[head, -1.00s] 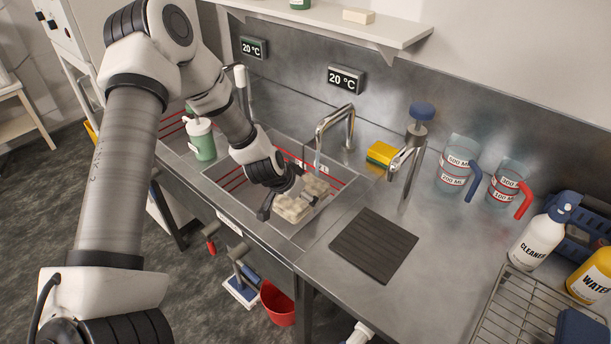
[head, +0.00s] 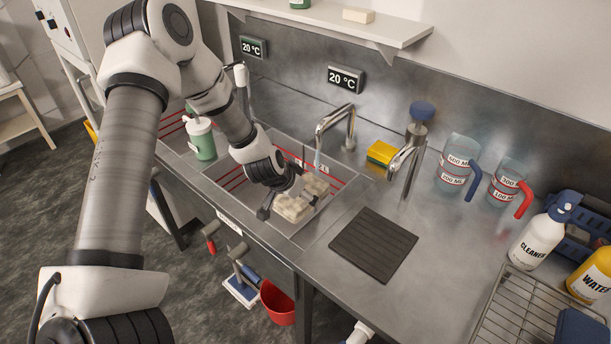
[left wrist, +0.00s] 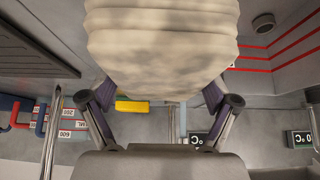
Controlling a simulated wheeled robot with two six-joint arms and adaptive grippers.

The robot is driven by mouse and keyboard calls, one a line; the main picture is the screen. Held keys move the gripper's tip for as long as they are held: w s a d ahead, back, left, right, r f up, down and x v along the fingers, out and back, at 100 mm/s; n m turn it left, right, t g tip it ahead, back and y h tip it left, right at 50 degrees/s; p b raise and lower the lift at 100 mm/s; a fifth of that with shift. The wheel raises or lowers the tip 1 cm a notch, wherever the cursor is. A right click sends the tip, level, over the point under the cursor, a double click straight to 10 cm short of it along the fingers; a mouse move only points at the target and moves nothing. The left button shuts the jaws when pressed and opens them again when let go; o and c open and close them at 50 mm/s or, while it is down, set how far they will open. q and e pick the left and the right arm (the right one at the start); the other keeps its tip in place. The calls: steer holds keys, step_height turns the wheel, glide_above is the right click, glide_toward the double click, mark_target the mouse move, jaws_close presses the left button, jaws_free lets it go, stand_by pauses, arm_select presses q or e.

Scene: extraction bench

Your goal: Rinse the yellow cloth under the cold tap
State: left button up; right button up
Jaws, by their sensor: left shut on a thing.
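The cloth (head: 292,208) looks cream with grey smudges and is bunched up. My left gripper (head: 284,186) is shut on it, holding it over the sink basin (head: 232,183). In the left wrist view the cloth (left wrist: 160,45) fills the upper middle between the two fingers (left wrist: 160,100). A curved metal tap (head: 336,122) stands behind the basin, and a thin pale streak, perhaps water, hangs below its spout near the cloth. Another metal tap (head: 405,158) with a blue top stands to its right. My right gripper is not in view.
A yellow and green sponge (head: 382,153) lies behind the basin. A green and white pump bottle (head: 201,138) stands at the left. A dark ribbed mat (head: 374,245) lies right of the basin. Measuring jugs (head: 457,163) and a cleaner bottle (head: 540,235) stand further right.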

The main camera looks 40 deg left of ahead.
mark_target(305, 202)
arm_select(q)
steer(key=s+r+p, duration=0.1)
steer(key=s+d+r+p, duration=0.1)
steer(key=p, duration=0.1)
steer(key=s+d+r+p, duration=0.1)
steer(key=shift+s+r, duration=0.2)
steer(key=shift+r, duration=0.15)
steer(key=shift+s+d+r+p, duration=0.25)
steer(key=shift+s+p, duration=0.2)
steer(key=shift+p, duration=0.1)
steer(key=shift+f, duration=0.1)
